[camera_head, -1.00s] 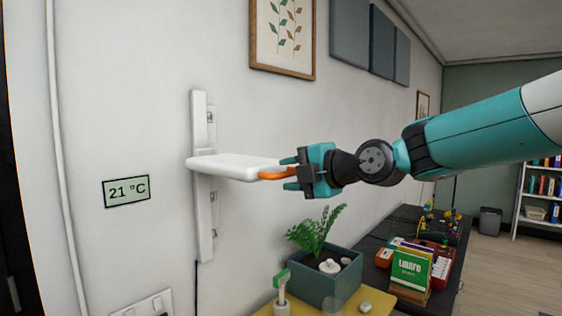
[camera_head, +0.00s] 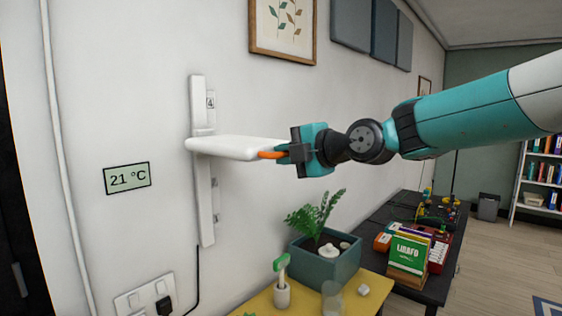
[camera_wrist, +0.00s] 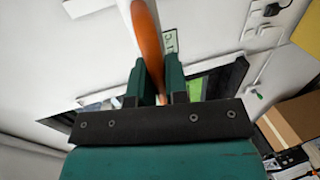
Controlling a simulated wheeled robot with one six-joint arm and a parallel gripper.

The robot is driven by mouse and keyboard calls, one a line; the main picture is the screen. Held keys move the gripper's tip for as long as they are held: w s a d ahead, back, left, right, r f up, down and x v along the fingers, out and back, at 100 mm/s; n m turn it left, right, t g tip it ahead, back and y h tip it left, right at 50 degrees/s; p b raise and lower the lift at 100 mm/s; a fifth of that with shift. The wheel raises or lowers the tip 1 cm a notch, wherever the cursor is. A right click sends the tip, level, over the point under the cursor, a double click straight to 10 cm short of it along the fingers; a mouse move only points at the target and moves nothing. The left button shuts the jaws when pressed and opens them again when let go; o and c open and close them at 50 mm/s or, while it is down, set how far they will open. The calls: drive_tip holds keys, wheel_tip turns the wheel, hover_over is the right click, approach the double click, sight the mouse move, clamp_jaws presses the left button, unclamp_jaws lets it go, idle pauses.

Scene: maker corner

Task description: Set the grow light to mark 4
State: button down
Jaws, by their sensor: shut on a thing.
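The grow light (camera_head: 232,146) is a white flat panel sticking out from a white vertical rail (camera_head: 206,190) on the wall. It has an orange handle (camera_head: 270,155) at its outer end, which also shows in the wrist view (camera_wrist: 147,45). A mark plate reading 4 (camera_head: 211,102) is beside the rail, above the light. Lower plates are on the rail's right side, their numbers too small to read. My gripper (camera_head: 284,153) is shut on the orange handle, with a finger on each side of it in the wrist view (camera_wrist: 158,85).
A temperature display (camera_head: 127,178) is on the wall at left. The air around the light is clear.

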wheel_tip(320, 180, up, 11)
drive_tip(key=p, duration=0.1)
drive_tip(key=shift+p, duration=0.35)
drive_tip(key=shift+r, duration=0.15)
drive_tip(key=c, duration=1.1)
unclamp_jaws()
drive_tip(key=shift+c, duration=0.2)
drive_tip(key=b+v, duration=0.7)
drive_tip(key=v, duration=1)
drive_tip(key=shift+d, duration=0.2)
drive_tip(key=shift+s, duration=0.1)
